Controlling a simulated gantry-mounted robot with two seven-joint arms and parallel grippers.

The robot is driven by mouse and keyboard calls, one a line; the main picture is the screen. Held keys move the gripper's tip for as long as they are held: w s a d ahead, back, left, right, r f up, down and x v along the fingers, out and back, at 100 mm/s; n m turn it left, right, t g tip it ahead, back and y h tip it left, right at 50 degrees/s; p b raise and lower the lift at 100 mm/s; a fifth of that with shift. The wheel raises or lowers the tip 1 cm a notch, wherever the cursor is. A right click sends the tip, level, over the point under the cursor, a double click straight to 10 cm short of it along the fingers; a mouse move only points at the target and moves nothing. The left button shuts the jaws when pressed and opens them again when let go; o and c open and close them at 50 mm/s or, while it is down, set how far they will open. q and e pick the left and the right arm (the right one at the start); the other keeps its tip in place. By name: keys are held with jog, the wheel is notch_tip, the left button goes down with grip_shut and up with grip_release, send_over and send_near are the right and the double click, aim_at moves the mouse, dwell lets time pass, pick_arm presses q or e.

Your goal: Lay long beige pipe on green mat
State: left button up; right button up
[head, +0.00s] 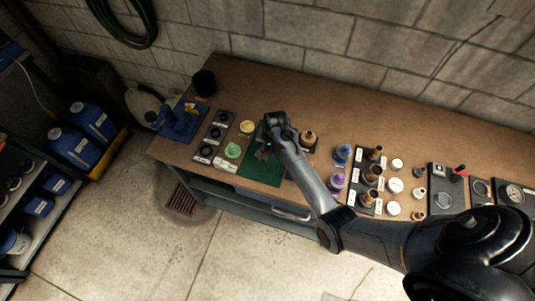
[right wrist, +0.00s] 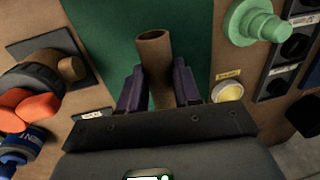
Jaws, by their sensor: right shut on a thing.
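The long beige pipe (right wrist: 153,52) is a tan hollow tube with its open end showing in the right wrist view. My right gripper (right wrist: 158,88) is shut on it, one dark purple finger on each side. The pipe and gripper are over the green mat (right wrist: 100,30); I cannot tell whether the pipe touches it. In the head view the mat (head: 262,171) lies on the workbench and my right gripper (head: 268,146) is above its upper part. The arm and gripper hide the pipe there. My left gripper is not in view.
On the workbench (head: 300,85), a light green fitting (head: 233,151) and a yellow cap (head: 247,127) are left of the mat. A brown fitting (head: 308,137) is close to its right. Blue (head: 342,153) and purple (head: 336,182) fittings stand further right.

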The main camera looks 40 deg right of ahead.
jog(key=shift+f, duration=2)
jog(key=shift+f, duration=0.1)
jog(key=o, duration=1)
jog(key=shift+o, duration=0.4)
